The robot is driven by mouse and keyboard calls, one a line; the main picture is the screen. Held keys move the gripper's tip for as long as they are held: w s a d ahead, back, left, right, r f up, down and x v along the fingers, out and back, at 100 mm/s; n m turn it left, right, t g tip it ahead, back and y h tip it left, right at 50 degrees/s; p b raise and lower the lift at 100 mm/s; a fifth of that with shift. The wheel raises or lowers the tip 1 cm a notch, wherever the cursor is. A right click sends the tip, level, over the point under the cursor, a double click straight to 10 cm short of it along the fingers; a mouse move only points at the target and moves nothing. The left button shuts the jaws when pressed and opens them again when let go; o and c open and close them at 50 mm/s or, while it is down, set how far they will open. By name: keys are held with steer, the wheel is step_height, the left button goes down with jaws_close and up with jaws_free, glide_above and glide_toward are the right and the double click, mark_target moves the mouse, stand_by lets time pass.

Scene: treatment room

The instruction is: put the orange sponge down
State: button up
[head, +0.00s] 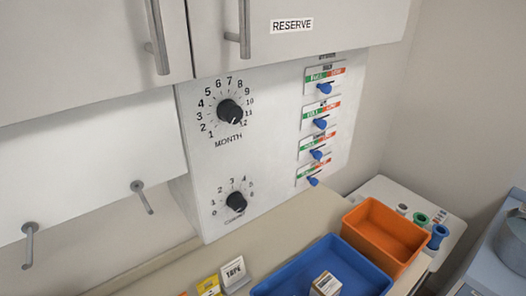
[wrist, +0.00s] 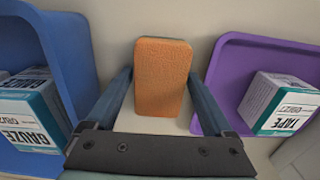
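The orange sponge (wrist: 163,82) is in the middle of the wrist view, a rounded block with its long side up the picture. My gripper (wrist: 160,72) has one dark finger along each side of it, and the sponge appears held between them. The pale surface behind the sponge is visible, but I cannot tell how far it is from the sponge or whether they touch. Neither the sponge nor my gripper shows in the head view.
In the wrist view, a blue bin (wrist: 75,45) with gauze boxes (wrist: 30,112) is left; a purple bin (wrist: 228,70) with a tape box (wrist: 280,103) is right. The head view shows a blue tray (head: 295,282), an orange bin (head: 385,252) and a knob panel (head: 270,140) above the counter.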

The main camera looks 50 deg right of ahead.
steer(key=shift+o, duration=0.6)
step_height(320, 180, up, 12)
steer(key=shift+r, duration=0.2)
stand_by(0.5)
